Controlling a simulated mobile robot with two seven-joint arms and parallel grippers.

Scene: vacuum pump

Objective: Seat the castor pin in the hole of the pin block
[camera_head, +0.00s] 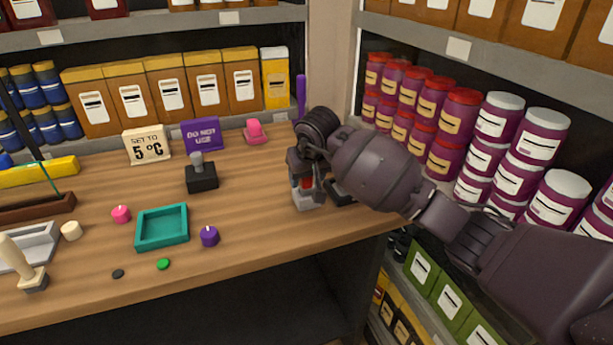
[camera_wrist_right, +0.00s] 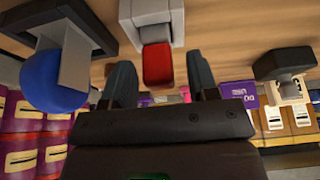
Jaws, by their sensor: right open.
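My right gripper (camera_head: 306,176) is open and points down over the right part of the table. In the right wrist view its two fingers (camera_wrist_right: 160,78) stand on either side of a red block-shaped piece (camera_wrist_right: 158,65), apart from it. The red piece joins a light grey stand (camera_wrist_right: 150,20); that stand shows in the head view too (camera_head: 308,201). A black block with an upright grey peg (camera_head: 201,174) stands left of the gripper. I cannot tell for certain which of these are the castor pin and pin block, and no hole shows. My left gripper is out of view.
A blue ball in a grey bracket (camera_wrist_right: 60,80) on a black base is close beside the gripper. A teal tray (camera_head: 162,243) and a purple candle-like piece (camera_head: 209,236) lie left. Shelves of purple jars (camera_head: 480,155) stand right.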

